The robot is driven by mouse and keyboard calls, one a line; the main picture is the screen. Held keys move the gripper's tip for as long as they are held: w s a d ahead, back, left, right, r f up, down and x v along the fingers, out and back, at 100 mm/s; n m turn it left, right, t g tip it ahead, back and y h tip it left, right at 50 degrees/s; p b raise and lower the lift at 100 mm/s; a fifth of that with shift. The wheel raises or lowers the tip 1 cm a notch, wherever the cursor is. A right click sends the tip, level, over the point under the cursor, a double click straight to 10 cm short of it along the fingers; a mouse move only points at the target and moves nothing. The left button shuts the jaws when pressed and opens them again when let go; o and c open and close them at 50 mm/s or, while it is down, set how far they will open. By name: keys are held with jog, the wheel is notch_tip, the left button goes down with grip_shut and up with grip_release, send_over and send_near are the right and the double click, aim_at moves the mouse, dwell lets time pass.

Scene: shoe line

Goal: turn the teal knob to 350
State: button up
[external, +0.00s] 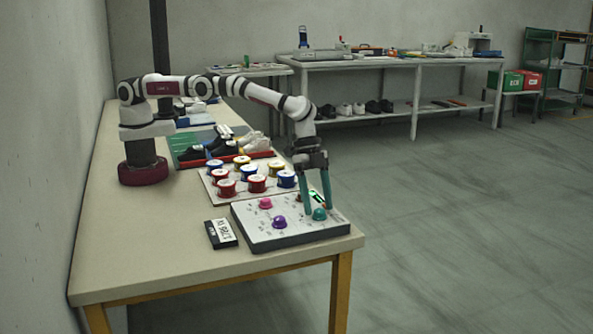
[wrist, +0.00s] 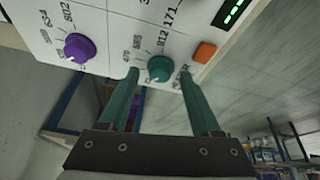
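The teal knob (external: 319,214) sits at the right front of a light grey control panel (external: 293,235). In the wrist view the teal knob (wrist: 160,68) lies between and just beyond my two finger tips, with printed numbers such as 812 and 171 around it. My gripper (external: 318,210) has two teal fingers pointing down at the panel. In the wrist view the fingers of my gripper (wrist: 159,72) are spread apart, with gaps visible on both sides of the knob. No contact with the knob shows. The knob's exact pointer setting is too small to read.
A purple knob (wrist: 79,47) and an orange button (wrist: 204,52) flank the teal knob. A pink knob (external: 265,203) is farther back on the panel. A black-edged label block (external: 221,233) lies left of it. Several colored tins (external: 256,183) stand behind.

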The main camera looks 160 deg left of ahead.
jog(key=v, duration=1.5)
jog(key=shift+r, duration=0.4)
jog(key=shift+s, duration=0.1)
jog(key=w+f+n, duration=0.1)
jog(key=w+f, duration=0.1)
jog(key=f, duration=0.3)
jog(key=w+f+n+y, duration=0.1)
jog(key=w+f, duration=0.1)
jog(key=f, duration=0.2)
jog(key=w+f+n+y, duration=0.1)
jog(key=w+f, duration=0.1)
jog(key=f, duration=0.3)
jog(key=shift+w+f+g, duration=0.15)
jog(key=shift+f+g, duration=0.2)
jog(key=shift+g, duration=0.05)
grip_shut()
